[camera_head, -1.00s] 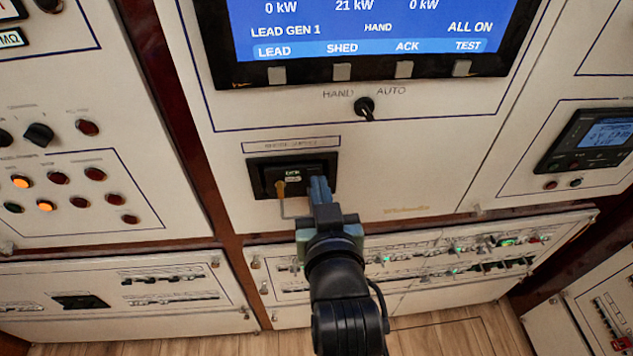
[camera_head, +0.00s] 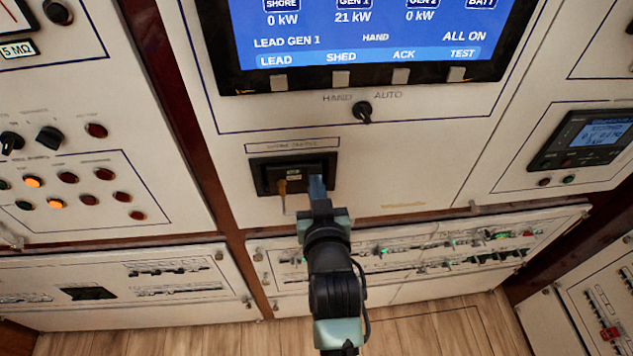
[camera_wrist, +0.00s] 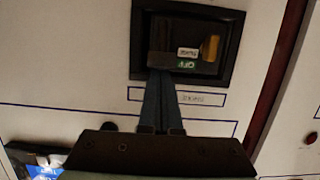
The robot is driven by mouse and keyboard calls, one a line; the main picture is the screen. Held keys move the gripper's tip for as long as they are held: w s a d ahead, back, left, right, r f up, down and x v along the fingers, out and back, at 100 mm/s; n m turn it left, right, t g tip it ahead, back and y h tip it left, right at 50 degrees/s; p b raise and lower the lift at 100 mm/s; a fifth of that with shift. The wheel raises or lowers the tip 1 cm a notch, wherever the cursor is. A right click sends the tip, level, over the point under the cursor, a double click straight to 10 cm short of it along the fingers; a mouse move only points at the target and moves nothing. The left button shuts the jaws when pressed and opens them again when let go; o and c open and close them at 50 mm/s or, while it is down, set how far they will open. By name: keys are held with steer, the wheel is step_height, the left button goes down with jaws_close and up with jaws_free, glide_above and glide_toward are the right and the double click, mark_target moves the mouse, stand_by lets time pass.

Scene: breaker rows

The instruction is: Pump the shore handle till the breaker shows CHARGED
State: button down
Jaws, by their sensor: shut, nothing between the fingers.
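The shore breaker (camera_head: 262,176) is a black recessed unit in the cream panel below the HAND/AUTO switch. It also shows, upside down, in the wrist view (camera_wrist: 238,35). Its face carries a green OFF flag (camera_wrist: 186,65) and a white flag (camera_wrist: 188,52) whose word is too blurred to read. A brass-coloured piece (camera_wrist: 210,47) sits beside the flags. A dark grey bar (camera_wrist: 158,62), seemingly the handle, lies at the face's edge. My gripper (camera_head: 317,182) is shut and empty, its fingertips at the breaker's right side by this bar; I cannot tell whether they touch.
A large blue screen (camera_head: 370,30) is above, with a HAND/AUTO switch (camera_head: 363,110) under it. Knobs and lamps (camera_head: 68,177) fill the left panel. Rows of small breakers (camera_head: 440,250) lie below and right. A small display unit (camera_head: 590,140) is at right.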

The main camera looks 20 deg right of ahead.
steer(key=shift+s+f+b, duration=0.1)
steer(key=shift+f+b, duration=0.05)
steer(key=shift+b, duration=0.2)
steer(key=shift+s+t+b, duration=0.1)
steer(key=shift+t+b, duration=0.3)
steer(key=shift+b, duration=0.2)
steer(key=shift+s+a+f+t+b, duration=0.15)
steer(key=shift+s+f+t+b, duration=0.35)
steer(key=shift+b, duration=1.4)
steer(key=shift+w, duration=0.1)
steer(key=shift+s+a+f+t+h+b, duration=0.15)
steer(key=shift+s+f+t+b, duration=0.4)
steer(key=shift+b, duration=1.25)
steer(key=shift+s+a+f+t+h+b, duration=0.2)
steer(key=shift+f+b, duration=0.5)
steer(key=shift+b, duration=1.1)
steer(key=shift+s+f+t+h+b, duration=0.3)
steer(key=shift+f+t+b, duration=0.3)
steer(key=shift+b, duration=1.2)
steer(key=shift+s+f, duration=0.1)
steer(key=shift+f, duration=0.05)
